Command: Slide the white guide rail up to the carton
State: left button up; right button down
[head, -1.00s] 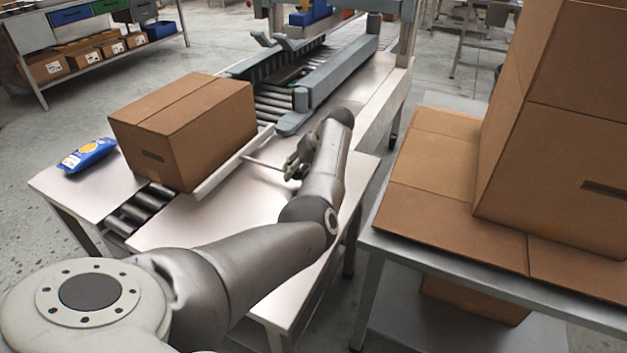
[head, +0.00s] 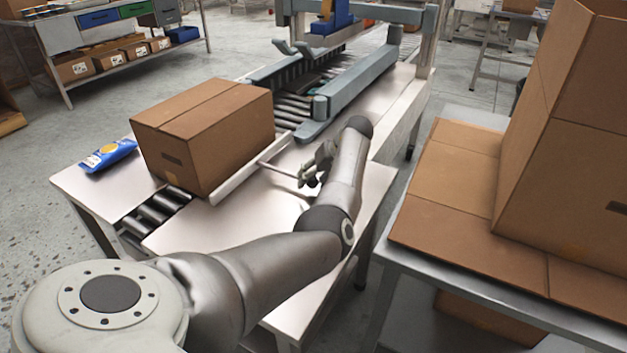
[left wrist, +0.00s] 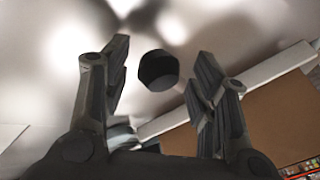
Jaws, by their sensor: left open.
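The brown carton (head: 205,135) sits on the roller conveyor. The white guide rail (head: 245,170) runs along its right side, very close; I cannot tell whether they touch. A thin rod sticks out from the rail toward my left gripper (head: 314,174). In the left wrist view, my left gripper (left wrist: 160,85) is open, with a dark knob (left wrist: 158,70) showing between its fingers, not visibly gripped. The rail (left wrist: 275,66) and carton (left wrist: 275,115) also show there, beyond the right finger. My right gripper is not in view.
A blue packet (head: 108,155) lies on the table left of the carton. Grey-blue side guides (head: 350,96) flank the conveyor farther on. A second table (head: 410,262) with large cartons (head: 565,150) stands at the right. Bare tabletop (head: 225,228) lies right of the rail.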

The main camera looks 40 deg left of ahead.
pick_arm(q)
jog(key=v, duration=1.1)
jog(key=shift+d+r, duration=0.15)
jog(key=shift+r, duration=0.05)
